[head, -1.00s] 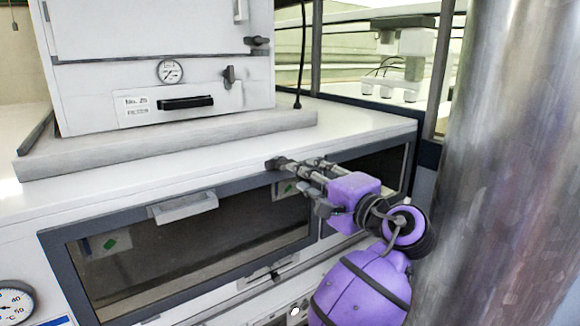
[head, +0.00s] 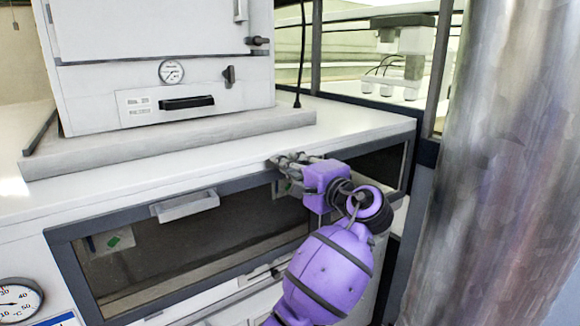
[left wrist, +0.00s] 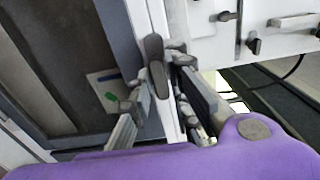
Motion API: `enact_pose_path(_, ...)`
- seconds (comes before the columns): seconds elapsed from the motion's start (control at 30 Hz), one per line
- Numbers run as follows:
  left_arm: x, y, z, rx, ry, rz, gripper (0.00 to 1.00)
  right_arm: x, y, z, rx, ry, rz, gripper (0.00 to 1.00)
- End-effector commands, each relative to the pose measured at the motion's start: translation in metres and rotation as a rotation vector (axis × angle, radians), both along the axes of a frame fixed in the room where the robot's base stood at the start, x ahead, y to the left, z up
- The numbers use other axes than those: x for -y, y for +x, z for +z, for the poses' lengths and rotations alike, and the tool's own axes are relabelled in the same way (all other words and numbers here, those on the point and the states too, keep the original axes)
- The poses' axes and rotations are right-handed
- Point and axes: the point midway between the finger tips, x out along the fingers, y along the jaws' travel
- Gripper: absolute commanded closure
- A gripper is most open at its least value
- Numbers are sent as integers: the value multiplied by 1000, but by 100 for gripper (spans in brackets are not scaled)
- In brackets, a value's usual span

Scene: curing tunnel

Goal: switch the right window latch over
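The right window latch (left wrist: 154,62) is a dark, rounded lever on the pale strip at the window frame's edge in the left wrist view. In the head view, the spot at the top edge of the dark-framed window is mostly covered by my gripper. My left gripper (head: 284,168) is at that edge. In the left wrist view, the fingers of my left gripper (left wrist: 158,78) are apart, one on each side of the latch. I cannot tell whether either finger touches it. My right gripper is not in view.
The window (head: 200,245) has a pale handle (head: 185,205) to the left of my gripper. A white oven-like cabinet (head: 100,85) stands on a slab on the white top (head: 350,125). A round dial (head: 18,300) is at lower left. A large metal column (head: 500,170) fills the right side.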

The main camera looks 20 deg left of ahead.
Motion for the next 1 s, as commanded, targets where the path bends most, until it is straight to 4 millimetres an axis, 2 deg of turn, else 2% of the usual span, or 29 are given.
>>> enact_pose_path(0.03, 0, 0, 0, 0, 0, 0, 94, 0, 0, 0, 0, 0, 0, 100)
enact_pose_path(0.1, 0, 0, 0, 0, 0, 0, 100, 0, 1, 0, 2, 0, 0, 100)
enact_pose_path(0.53, 1, 0, 0, 42, -34, -1, 100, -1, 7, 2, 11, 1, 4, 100)
enact_pose_path(1.0, 1, 0, -2, 331, -262, -1, 100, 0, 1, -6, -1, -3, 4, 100)
